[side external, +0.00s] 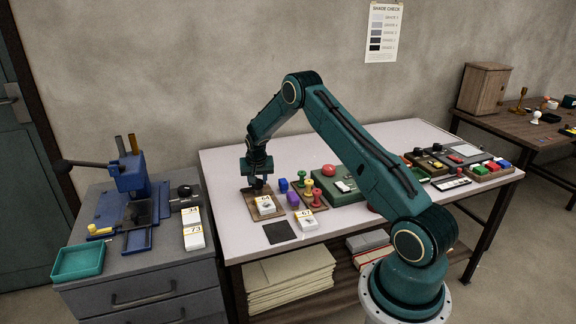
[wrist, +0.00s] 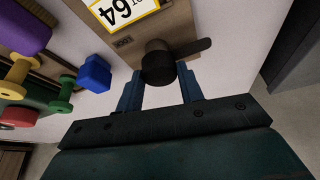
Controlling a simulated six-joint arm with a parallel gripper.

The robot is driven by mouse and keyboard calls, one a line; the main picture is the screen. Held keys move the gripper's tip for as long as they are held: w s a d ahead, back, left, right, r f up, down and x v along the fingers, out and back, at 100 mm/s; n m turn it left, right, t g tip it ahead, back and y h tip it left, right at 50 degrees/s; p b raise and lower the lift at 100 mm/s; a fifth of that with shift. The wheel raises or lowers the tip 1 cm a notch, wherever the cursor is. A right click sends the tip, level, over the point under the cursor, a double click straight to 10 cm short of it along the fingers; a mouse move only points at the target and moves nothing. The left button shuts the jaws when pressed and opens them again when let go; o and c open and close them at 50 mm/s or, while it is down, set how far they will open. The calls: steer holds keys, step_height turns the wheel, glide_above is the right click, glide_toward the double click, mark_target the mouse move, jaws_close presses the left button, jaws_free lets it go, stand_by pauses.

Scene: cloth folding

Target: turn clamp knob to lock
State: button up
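The black clamp knob (wrist: 157,66) stands on a tan board (wrist: 178,30), with a dark lever arm (wrist: 192,49) reaching to the right in the wrist view. A white card marked 64 (wrist: 122,8) lies on the same board. My gripper (wrist: 160,76) is open, with one blue finger on each side of the knob. A narrow gap seems to show between each finger and the knob; contact is unclear. In the side view, my gripper (side external: 257,187) is low over the far end of the board (side external: 277,210), hiding most of the knob.
A dark square mat (side external: 281,232) lies in front. A blue press (side external: 131,177) stands on the left cabinet.

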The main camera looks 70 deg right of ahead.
steer(key=shift+c, duration=0.8)
steer(key=shift+n, duration=0.3)
steer(key=n+t+y, duration=0.1)
steer(key=n, duration=0.2)
steer(key=shift+s+d, duration=0.1)
steer(key=n+y, duration=0.1)
steer(key=n, duration=0.2)
steer(key=n+t+y, duration=0.1)
steer(key=n, duration=0.1)
steer(key=shift+d+n, duration=0.15)
steer(key=shift+n, duration=0.25)
steer(key=n+y, duration=0.1)
steer(key=n, duration=0.3)
steer(key=shift+d+n+y, duration=0.1)
steer(key=shift+n+y, duration=0.2)
steer(key=shift+y, duration=0.1)
steer(key=shift+n+g+y, duration=0.4)
steer(key=shift+n+y, duration=0.2)
steer(key=shift+n, duration=1.4)
